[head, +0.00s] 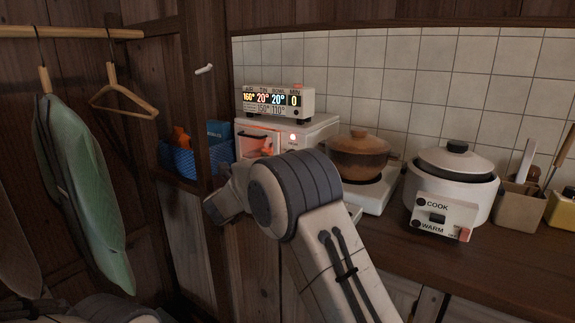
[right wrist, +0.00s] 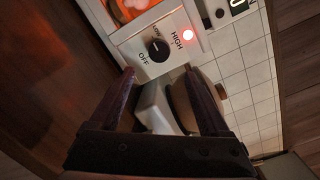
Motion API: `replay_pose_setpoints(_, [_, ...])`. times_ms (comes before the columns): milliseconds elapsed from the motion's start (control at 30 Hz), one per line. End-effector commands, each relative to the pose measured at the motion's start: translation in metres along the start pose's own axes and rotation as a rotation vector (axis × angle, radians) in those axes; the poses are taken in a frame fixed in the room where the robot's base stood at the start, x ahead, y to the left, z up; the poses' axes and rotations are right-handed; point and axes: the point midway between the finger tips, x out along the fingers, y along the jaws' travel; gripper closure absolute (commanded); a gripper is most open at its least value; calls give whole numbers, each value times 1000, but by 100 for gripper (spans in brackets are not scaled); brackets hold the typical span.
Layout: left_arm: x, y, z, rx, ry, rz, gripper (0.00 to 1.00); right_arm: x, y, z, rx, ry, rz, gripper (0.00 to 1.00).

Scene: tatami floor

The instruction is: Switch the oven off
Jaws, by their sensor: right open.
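The small white oven (head: 318,128) stands on the counter behind my right arm. Its red light (head: 292,137) is lit and its inside glows orange. In the right wrist view the oven panel shows tilted, with a black knob (right wrist: 158,50), the words OFF and HIGH, and the lit red light (right wrist: 188,36). I cannot tell for sure where the knob points. My right gripper (right wrist: 158,70) is open, its fingertips on either side below the knob, apart from it and empty. In the head view my arm hides the knob and right gripper. My left gripper is not in view.
A display box (head: 275,101) sits on the oven. Right of it are a brown pot (head: 357,158) on a white stove, a rice cooker (head: 455,185) and a utensil holder (head: 519,203). A wooden post (head: 205,90) and a blue basket (head: 190,160) are left.

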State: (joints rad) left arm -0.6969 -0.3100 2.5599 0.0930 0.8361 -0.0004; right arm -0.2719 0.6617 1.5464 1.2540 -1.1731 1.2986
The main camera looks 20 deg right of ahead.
Motion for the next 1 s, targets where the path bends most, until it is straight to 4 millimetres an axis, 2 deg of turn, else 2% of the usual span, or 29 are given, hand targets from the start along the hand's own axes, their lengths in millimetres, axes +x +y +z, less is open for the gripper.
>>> replay_pose_setpoints(300, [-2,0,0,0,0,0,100,58,1,2,-3,-3,1,20])
replay_pose_setpoints(433, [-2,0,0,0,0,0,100,77,1,2,-4,-4,2,20])
replay_pose_setpoints(600, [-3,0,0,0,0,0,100,89,0,2,-4,-4,3,20])
replay_pose_setpoints(867, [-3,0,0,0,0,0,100,91,0,1,-5,-4,3,20])
replay_pose_setpoints(900, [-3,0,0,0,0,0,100,91,0,1,-5,-4,3,24])
replay_pose_setpoints(967, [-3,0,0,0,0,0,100,91,0,1,-5,-4,3,47])
replay_pose_setpoints(1000, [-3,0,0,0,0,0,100,91,0,1,-5,-4,3,62])
